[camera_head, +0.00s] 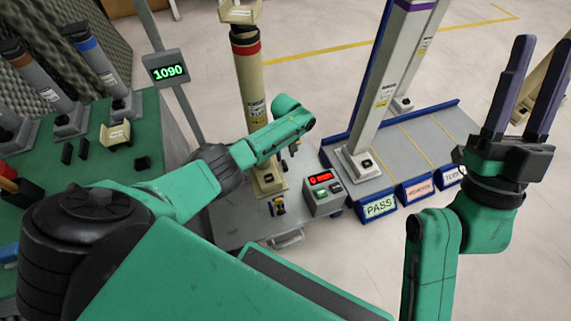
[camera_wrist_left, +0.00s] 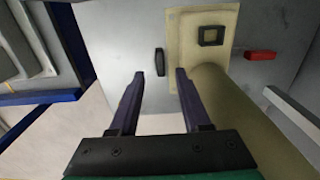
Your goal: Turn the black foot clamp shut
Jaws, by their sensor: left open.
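In the left wrist view the black foot clamp (camera_wrist_left: 160,62) is a short dark bar on the grey top, lying lengthwise beside the edge of the beige foot plate (camera_wrist_left: 185,45) without visibly overlapping it. A red clamp (camera_wrist_left: 261,55) lies on the plate's other side, pointing away from it. My left gripper (camera_wrist_left: 160,74) is open and empty, its fingertips close to the black clamp and to either side of it in the picture. In the head view my left forearm mostly hides that gripper and the clamp. My right gripper (camera_head: 518,85) is open and empty, raised at the right.
The beige post (camera_head: 249,80) rises from the foot. A box with a red display (camera_head: 322,194) stands close beside it on the cart. A blue-edged tray (camera_head: 425,145) with a grey post (camera_head: 385,95) lies to the right. A green bench (camera_head: 90,175) is at left.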

